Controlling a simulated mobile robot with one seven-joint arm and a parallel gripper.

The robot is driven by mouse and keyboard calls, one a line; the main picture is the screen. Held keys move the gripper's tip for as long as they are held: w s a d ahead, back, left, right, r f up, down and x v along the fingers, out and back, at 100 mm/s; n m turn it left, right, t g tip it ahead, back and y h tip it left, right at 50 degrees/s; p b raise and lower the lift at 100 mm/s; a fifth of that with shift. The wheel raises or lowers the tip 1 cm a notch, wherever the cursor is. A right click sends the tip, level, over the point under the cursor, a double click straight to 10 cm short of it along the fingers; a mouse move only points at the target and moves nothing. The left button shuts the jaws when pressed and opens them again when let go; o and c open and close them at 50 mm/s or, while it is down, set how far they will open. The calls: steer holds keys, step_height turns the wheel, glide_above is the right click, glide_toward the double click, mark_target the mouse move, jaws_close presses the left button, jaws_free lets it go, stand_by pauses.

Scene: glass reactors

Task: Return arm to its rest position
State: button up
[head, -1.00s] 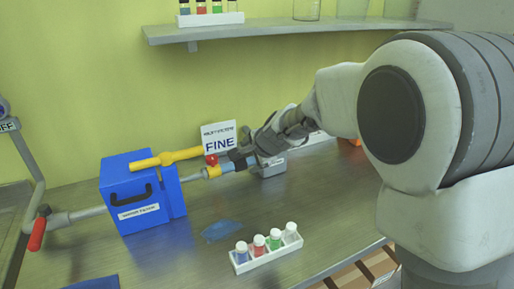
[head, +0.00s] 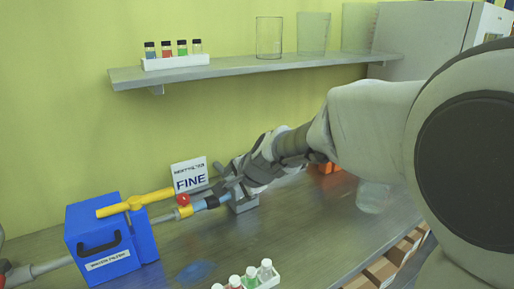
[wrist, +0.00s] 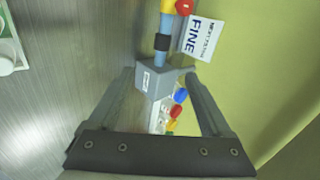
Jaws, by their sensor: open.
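My arm reaches from the right of the head view toward the bench, bent and extended. My gripper (head: 226,187) is close to the end of a pipe (head: 205,204) and a small grey block (head: 245,203). In the wrist view the two fingers of my gripper (wrist: 160,74) are spread apart. The grey block (wrist: 154,82) and the pipe's black and blue end (wrist: 162,50) appear between and beyond them. I see nothing held. Whether a finger touches the block or pipe I cannot tell.
A blue water-filter box (head: 105,240) with a yellow-handled valve (head: 135,203) stands at the left. A "FINE" sign (head: 190,176) stands behind the pipe. A vial rack (head: 265,281) is at the front. A shelf (head: 250,68) with glassware hangs above. A clear vessel (head: 372,197) stands right.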

steer(key=s+d+r+n+h+p, duration=0.1)
steer(key=s+d+r+n, duration=0.25)
steer(key=s+d, duration=0.3)
steer(key=s+d+r+n+p, duration=0.1)
steer(key=s+d+r+n, duration=0.1)
steer(key=s+d+r, duration=0.35)
steer(key=s+d+f+n+g+h+p, duration=0.1)
steer(key=s+d+f+n+h, duration=0.2)
steer(key=s+d, duration=0.9)
steer(key=shift+s+d+n+h, duration=0.3)
steer(key=shift+s+n+h, duration=0.4)
steer(key=shift+s, duration=0.45)
steer(key=shift+c, duration=0.5)
steer(key=shift+w+r, duration=0.1)
